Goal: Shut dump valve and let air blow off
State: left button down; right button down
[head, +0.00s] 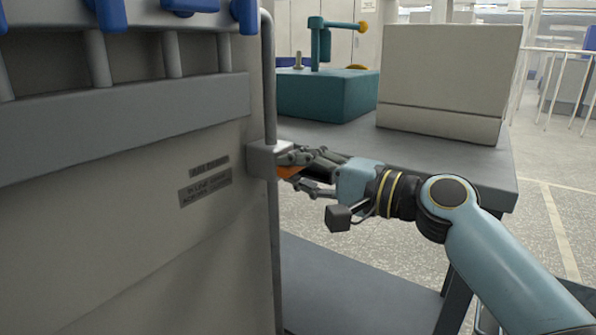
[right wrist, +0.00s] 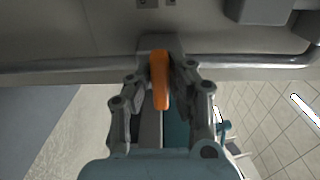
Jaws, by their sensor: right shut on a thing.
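The dump valve's grey block (head: 263,158) sits on a thin vertical pipe (head: 268,85) at the right edge of a grey cabinet. Its orange lever (head: 288,172) sticks out to the right, crosswise to the pipe. My right gripper (head: 299,171) is shut on this lever, with its fingers on either side and partly hiding it. In the right wrist view the lever (right wrist: 160,80) stands between the two fingers of the gripper (right wrist: 161,88), and the pipe (right wrist: 245,62) runs across behind. No gauge shows, and the air cannot be seen. My left gripper is out of view.
The cabinet (head: 120,235) fills the left, with dark label plates (head: 205,190) and blue handles (head: 198,5) on top. Behind my right gripper is a grey table (head: 440,165) with a teal press (head: 325,95) and a beige box (head: 450,80). Open floor lies to the right.

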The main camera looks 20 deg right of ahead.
jog(key=shift+f, duration=0.15)
jog(key=c, duration=1.2)
grip_release()
jog(key=shift+c, duration=0.2)
jog(key=shift+s, duration=0.15)
jog(key=v, duration=1.2)
